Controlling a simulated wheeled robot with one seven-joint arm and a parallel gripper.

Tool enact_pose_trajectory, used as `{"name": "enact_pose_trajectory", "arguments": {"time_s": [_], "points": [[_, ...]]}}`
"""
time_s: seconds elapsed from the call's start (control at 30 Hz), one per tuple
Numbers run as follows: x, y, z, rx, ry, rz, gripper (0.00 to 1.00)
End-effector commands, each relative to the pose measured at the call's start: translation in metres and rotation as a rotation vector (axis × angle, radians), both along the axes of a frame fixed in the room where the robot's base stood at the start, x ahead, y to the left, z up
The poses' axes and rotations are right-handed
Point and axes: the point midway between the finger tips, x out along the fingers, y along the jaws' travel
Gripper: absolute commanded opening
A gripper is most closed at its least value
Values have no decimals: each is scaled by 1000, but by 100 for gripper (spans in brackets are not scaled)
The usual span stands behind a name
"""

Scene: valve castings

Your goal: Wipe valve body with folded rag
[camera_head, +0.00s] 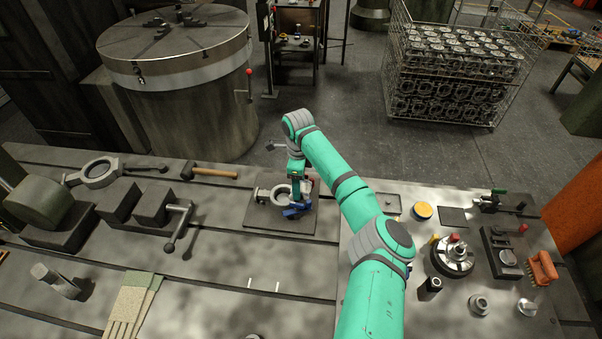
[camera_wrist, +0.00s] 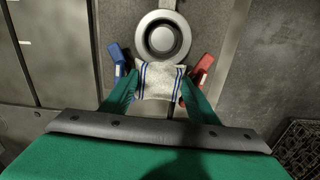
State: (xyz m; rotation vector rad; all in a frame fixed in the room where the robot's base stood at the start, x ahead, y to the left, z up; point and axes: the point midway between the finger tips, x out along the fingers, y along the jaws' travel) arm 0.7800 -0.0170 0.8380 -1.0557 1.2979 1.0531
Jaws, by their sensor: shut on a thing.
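The valve body (camera_head: 262,193) is a pale metal ring with a short neck, lying on a dark mat (camera_head: 265,222) on the bench. My gripper (camera_head: 296,206) is low over the mat at the ring's right side. The rag is off-white with blue stripes. Its far edge meets the ring in the picture; I cannot tell whether they touch.
A hammer (camera_head: 213,173) and a larger ring casting (camera_head: 98,173) lie to the left. Dark blocks and a clamp handle (camera_head: 178,229) stand nearer. The front middle bench is mostly clear.

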Motion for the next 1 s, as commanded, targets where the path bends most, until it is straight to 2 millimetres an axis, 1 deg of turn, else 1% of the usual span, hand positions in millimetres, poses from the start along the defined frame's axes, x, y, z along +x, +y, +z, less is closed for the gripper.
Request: {"name": "enact_pose_trajectory", "arguments": {"time_s": [0.27, 0.4, 0.6, 0.73, 1.0], "points": [[0, 1, 23, -2, 1, 1, 33], [0, 8, 36, -1, 1, 10, 33], [-1, 14, 52, -2, 2, 19, 33], [-1, 14, 56, -1, 3, 18, 33], [-1, 12, 56, 0, 3, 15, 33]]}}
